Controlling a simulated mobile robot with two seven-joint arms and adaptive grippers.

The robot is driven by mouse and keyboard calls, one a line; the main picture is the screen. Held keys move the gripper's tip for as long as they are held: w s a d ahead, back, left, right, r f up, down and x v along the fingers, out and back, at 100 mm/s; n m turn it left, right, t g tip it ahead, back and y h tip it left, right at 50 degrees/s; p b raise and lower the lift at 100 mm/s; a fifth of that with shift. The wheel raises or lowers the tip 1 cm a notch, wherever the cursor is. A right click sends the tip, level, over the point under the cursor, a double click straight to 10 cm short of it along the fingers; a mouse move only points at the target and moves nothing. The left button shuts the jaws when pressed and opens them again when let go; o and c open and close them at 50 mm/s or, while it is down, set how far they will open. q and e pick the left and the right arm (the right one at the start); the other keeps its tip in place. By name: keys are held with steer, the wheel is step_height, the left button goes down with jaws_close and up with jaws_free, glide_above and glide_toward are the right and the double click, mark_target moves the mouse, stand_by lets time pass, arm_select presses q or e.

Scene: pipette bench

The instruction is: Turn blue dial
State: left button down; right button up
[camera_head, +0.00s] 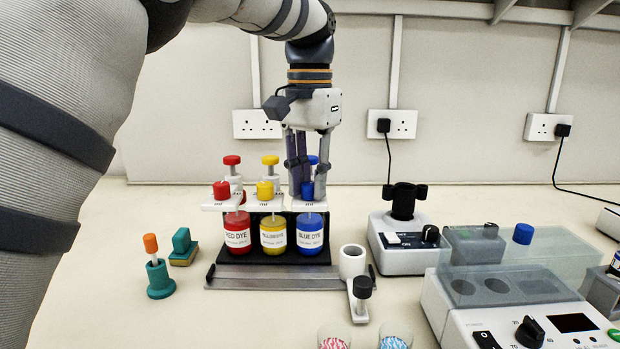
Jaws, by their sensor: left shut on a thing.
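The blue dial (308,191) stands upright on the white plate above the bottle labelled BLUE DYE (310,234), at the right end of the dye rack. My left gripper (307,184) comes down from above and is shut on the blue dial, with its fingers on either side of it. The fingers partly hide the dial. A second blue cap (313,160) shows just behind the fingers. My right gripper is out of view.
The red knob (221,190) and yellow knob (265,190) stand left of the gripper, above their bottles. A grey device (404,259) with a black top stands right of the rack. A clear-lidded machine (515,322) fills the right front. Bench left of the rack is mostly free.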

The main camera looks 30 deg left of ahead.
mark_target(309, 184)
arm_select(q)
steer(key=c, duration=1.4)
jaws_free()
step_height(309, 184, up, 7)
steer(key=shift+r, duration=0.25)
